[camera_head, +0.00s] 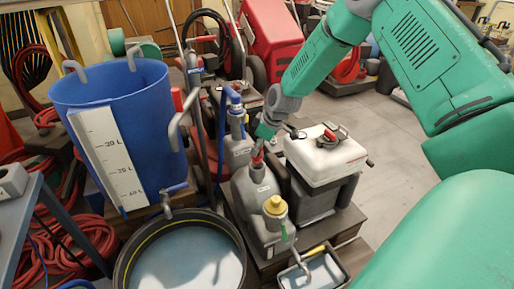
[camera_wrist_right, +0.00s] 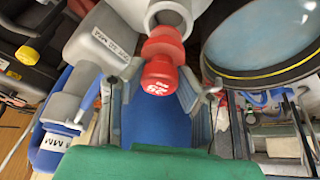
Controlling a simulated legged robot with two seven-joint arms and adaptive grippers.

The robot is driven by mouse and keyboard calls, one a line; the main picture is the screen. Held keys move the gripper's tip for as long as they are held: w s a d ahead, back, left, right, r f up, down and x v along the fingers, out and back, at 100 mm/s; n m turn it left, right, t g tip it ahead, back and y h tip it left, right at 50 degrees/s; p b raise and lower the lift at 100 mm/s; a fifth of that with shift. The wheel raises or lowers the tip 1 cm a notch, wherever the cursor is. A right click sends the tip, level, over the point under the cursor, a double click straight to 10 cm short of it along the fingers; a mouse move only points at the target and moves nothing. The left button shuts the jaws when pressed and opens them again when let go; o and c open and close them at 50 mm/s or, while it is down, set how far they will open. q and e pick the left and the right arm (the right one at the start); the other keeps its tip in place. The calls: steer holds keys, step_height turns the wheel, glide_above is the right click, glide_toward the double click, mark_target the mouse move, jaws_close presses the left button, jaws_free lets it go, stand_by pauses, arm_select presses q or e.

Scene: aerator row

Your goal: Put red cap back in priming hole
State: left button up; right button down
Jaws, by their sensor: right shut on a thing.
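The red cap (camera_head: 257,157) is at the top of the grey jug-shaped body (camera_head: 252,190) in the head view. In the right wrist view the red cap (camera_wrist_right: 161,72) is a stepped plug with pale marking on its end. It lies in line with the round grey neck (camera_wrist_right: 166,12) and meets its rim. I cannot tell how deep it sits in the opening. My right gripper (camera_head: 263,138) reaches down from above and is shut on the red cap; its grey fingers (camera_wrist_right: 160,90) flank the cap in the wrist view. My left gripper is not in view.
A blue-topped grey container (camera_head: 237,148) stands behind, and a yellow-capped one (camera_head: 270,232) in front. A white-topped box (camera_head: 326,156) is close on the right. A round water tub (camera_head: 186,255) and a blue bucket (camera_head: 155,115) are on the left. Open floor is at right.

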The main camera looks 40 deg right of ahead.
steer(key=shift+f+b, duration=1.3)
steer(key=shift+f, duration=0.9)
steer(key=c, duration=1.1)
jaws_free()
steer(key=shift+c, duration=0.2)
steer(key=shift+r, duration=0.1)
steer(key=shift+r, duration=0.35)
steer(key=v, duration=1.1)
steer(key=s+a+f+m+g+p, duration=0.2)
steer(key=s+a+f+p, duration=0.3)
steer(key=s+a+f, duration=0.5)
steer(key=s+a+m+p, duration=0.1)
steer(key=s+a, duration=0.2)
steer(key=s, duration=0.4)
steer(key=s+a+f+g+h+p, duration=0.1)
steer(key=s+a+p, duration=0.1)
steer(key=s+a, duration=0.2)
steer(key=s+a+f+m+p, duration=0.1)
steer(key=s+a, duration=0.2)
steer(key=s, duration=0.7)
steer(key=shift+a+m+g+h+p, duration=0.3)
steer(key=shift+a+g+p, duration=0.05)
steer(key=shift+a+g, duration=0.05)
